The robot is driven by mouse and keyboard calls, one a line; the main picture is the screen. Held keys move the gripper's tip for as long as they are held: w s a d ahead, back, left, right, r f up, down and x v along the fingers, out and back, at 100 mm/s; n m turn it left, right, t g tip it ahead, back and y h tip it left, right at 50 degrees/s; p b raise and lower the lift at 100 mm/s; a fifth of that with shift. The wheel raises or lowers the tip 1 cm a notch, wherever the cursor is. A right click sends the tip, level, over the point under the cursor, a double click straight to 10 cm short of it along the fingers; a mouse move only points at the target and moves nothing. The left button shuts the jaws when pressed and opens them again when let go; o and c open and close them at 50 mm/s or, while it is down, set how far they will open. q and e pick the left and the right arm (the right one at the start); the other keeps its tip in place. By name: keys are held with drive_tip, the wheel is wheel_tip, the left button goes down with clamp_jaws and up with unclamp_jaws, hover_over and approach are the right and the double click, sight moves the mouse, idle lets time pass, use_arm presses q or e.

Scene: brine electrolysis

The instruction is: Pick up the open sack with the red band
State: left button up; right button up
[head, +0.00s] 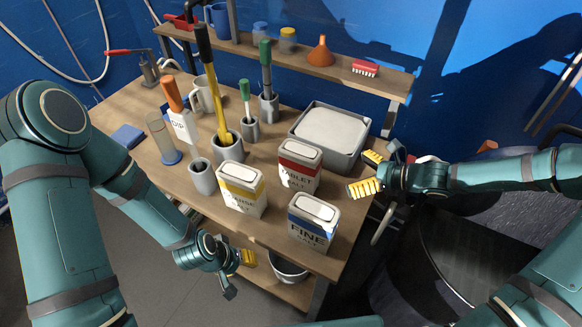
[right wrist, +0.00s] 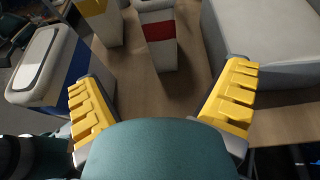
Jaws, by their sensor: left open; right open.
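The sack with the red band (head: 299,167), lettered TABLET, stands upright on the workbench with a pale top. In the right wrist view the red-banded sack (right wrist: 158,40) stands ahead, between the lines of the two fingers and apart from them. My right gripper (head: 367,172) is open and empty at the bench's right edge, to the right of this sack. Its yellow finger pads also show in the right wrist view (right wrist: 161,88). My left gripper (head: 238,273) is open and empty, low in front of the bench's front edge.
The yellow-banded sack (head: 241,189) stands left of the red one, and the blue-banded FINE sack (head: 313,222) in front. A grey tub (head: 324,134) stands behind. Several pots with tall handled tools, such as the yellow one (head: 228,149), stand to the left.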

sight(319, 169)
drive_tip(key=b+x, duration=0.3)
drive_tip(key=x, duration=1.1)
drive_tip(key=shift+f, duration=0.15)
drive_tip(key=shift+c, duration=0.2)
drive_tip(key=c, duration=1.3)
